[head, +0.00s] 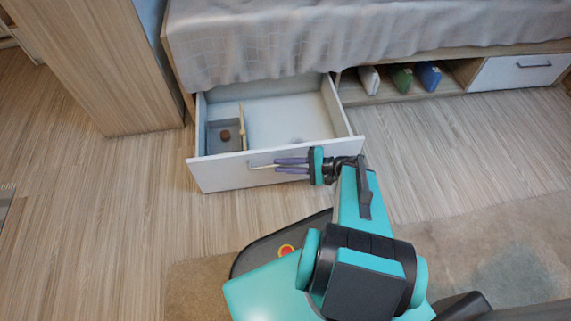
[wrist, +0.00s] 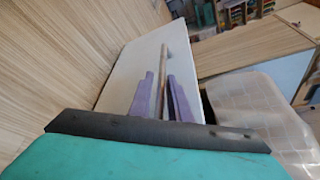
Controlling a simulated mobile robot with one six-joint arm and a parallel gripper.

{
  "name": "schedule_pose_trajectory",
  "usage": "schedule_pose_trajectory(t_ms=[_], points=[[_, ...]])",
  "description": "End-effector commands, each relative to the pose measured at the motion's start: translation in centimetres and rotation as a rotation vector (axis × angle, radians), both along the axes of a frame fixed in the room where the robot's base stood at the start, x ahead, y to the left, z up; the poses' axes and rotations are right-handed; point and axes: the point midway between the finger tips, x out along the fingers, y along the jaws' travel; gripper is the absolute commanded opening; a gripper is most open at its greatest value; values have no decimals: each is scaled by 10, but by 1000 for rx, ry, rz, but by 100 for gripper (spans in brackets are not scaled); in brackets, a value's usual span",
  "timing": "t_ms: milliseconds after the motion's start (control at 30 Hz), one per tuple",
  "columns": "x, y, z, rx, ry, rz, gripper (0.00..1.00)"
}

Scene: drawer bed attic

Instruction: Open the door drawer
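The white drawer (head: 222,178) under the bed is pulled well out, and its inside shows from above. A thin bar handle (head: 262,165) runs along its front panel. In the wrist view the handle (wrist: 164,60) runs between my two purple fingers, with the white front panel (wrist: 130,75) behind. My gripper (head: 278,165) reaches the handle from the right, its fingers close together on either side of the bar. It looks shut on the handle; the exact contact is hard to see. The fingers also show in the wrist view (wrist: 163,85).
Inside the drawer is a small compartment with a brown object (head: 225,135). A bed with a grey cover (head: 350,35) hangs above. Books (head: 401,78) stand in an open shelf beside a closed drawer (head: 515,70). A wooden cabinet (head: 100,65) stands left. Wood floor is clear at left.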

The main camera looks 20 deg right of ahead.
Motion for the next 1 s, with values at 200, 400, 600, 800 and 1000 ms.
schedule_pose_trajectory(t_ms=[200, 400, 600, 800, 1000], points=[[1, -5, 1, 0, -1, -11, 17], [-2, -10, 2, -1, -1, -14, 17], [-10, -22, 6, 0, -3, -15, 17], [-21, -39, 11, -1, -2, -14, 17], [-34, -56, 15, 0, -2, -13, 17]])
